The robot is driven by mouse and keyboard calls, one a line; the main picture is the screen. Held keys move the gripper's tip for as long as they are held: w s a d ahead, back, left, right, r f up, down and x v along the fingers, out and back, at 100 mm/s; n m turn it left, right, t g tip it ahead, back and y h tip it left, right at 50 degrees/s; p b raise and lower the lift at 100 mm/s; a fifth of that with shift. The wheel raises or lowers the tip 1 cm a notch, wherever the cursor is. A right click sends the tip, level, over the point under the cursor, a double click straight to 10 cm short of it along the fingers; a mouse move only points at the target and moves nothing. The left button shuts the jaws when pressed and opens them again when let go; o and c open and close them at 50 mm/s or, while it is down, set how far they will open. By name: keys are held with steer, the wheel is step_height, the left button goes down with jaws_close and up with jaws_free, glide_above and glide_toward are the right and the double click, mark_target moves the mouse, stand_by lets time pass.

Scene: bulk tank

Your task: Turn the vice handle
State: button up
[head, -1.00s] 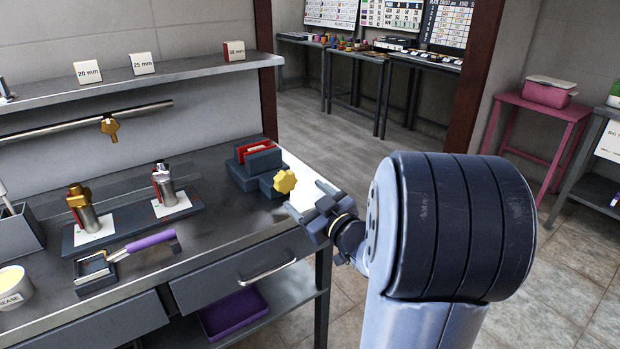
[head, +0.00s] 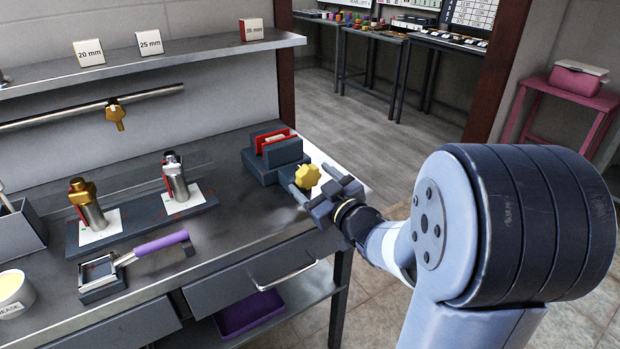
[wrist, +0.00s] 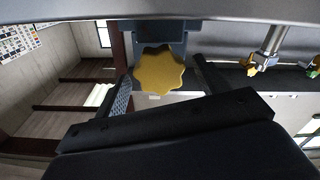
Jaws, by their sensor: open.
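The vice (head: 272,156) is a dark block with red jaw faces on the right end of the bench. Its yellow lobed handle (head: 307,176) faces right, toward my gripper. My gripper (head: 314,187) is open, with its two fingers on either side of the handle in the head view. In the wrist view the handle (wrist: 162,72) sits between the two open fingers (wrist: 160,85), seen face on. I cannot tell whether either finger touches it.
A grey bench (head: 240,215) carries two metal fittings (head: 176,178) on a dark plate and a purple-handled tool (head: 160,244). A shelf (head: 200,52) with size cards runs above. A drawer handle (head: 287,276) sticks out below the gripper.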

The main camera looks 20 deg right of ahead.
steer(key=shift+x, duration=1.05)
steer(key=c, duration=1)
steer(key=shift+o, duration=0.2)
steer(key=shift+f+n+b, duration=0.2)
steer(key=shift+n+b, duration=0.6)
steer(key=shift+b, duration=0.35)
steer(key=shift+r+n+b, duration=0.2)
steer(key=shift+n+b, duration=0.35)
steer(key=shift+n, duration=0.25)
steer(key=o, duration=1)
steer(key=shift+c, duration=0.2)
steer(key=shift+s, duration=0.1)
